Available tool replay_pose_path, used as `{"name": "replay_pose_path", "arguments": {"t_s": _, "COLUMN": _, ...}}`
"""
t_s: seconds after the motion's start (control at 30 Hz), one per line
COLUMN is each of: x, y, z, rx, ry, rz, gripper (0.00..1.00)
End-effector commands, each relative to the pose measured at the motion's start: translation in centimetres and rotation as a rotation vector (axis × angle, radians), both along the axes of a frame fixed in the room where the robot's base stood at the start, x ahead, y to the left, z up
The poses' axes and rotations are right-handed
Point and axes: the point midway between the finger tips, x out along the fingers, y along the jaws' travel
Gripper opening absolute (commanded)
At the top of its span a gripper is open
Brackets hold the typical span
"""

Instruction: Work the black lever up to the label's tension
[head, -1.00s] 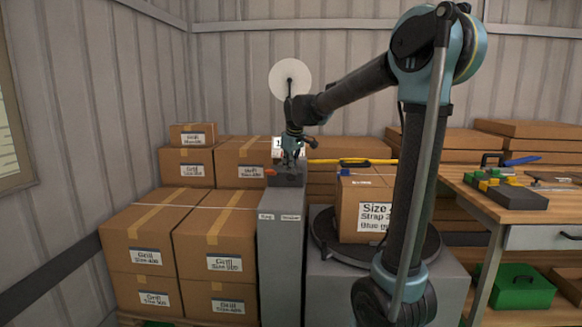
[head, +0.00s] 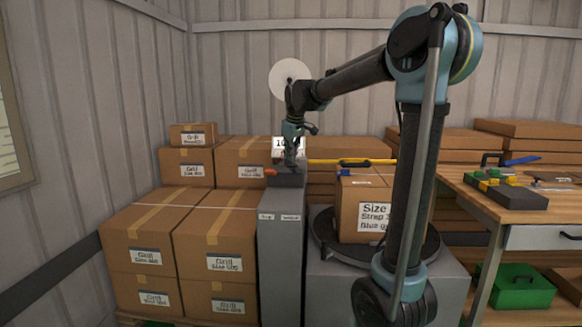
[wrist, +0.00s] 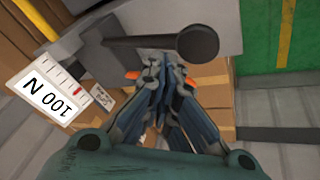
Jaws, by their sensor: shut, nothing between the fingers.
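The black lever, a dark rod ending in a round knob (wrist: 198,43), crosses the top of the wrist view. My gripper (wrist: 163,62) is shut and empty, its tips just below the rod and left of the knob; I cannot tell whether they touch it. In the head view my gripper (head: 291,162) hangs over the top of the grey post (head: 283,230), where the lever cannot be made out. A white gauge (wrist: 52,92) reads "100 N" and has a red mark on its scale. The box label (head: 376,216) shows "Size", "Strap" and "Blue", partly cut off by my arm.
The labelled box (head: 349,207) stands on a dark turntable (head: 322,241) right of the post. A yellow bar (head: 325,161) runs behind it. Stacked cartons (head: 207,230) crowd the left. A workbench (head: 510,205) with tools is at the right, a green case (head: 517,290) below it.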

Motion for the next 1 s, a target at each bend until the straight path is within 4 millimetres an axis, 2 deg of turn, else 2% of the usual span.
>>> {"name": "replay_pose_path", "arguments": {"t_s": 0.2, "x": 0.3, "y": 0.0, "z": 0.7, "rx": 0.0, "ry": 0.0, "rz": 0.0, "gripper": 0.0}}
{"name": "replay_pose_path", "arguments": {"t_s": 0.63, "x": 0.5, "y": 0.0, "z": 1.1, "rx": 0.0, "ry": 0.0, "rz": 0.0, "gripper": 0.0}}
{"name": "replay_pose_path", "arguments": {"t_s": 1.0, "x": 1.6, "y": -0.1, "z": 3.7, "rx": 0.0, "ry": 0.0, "rz": -0.001, "gripper": 0.0}}
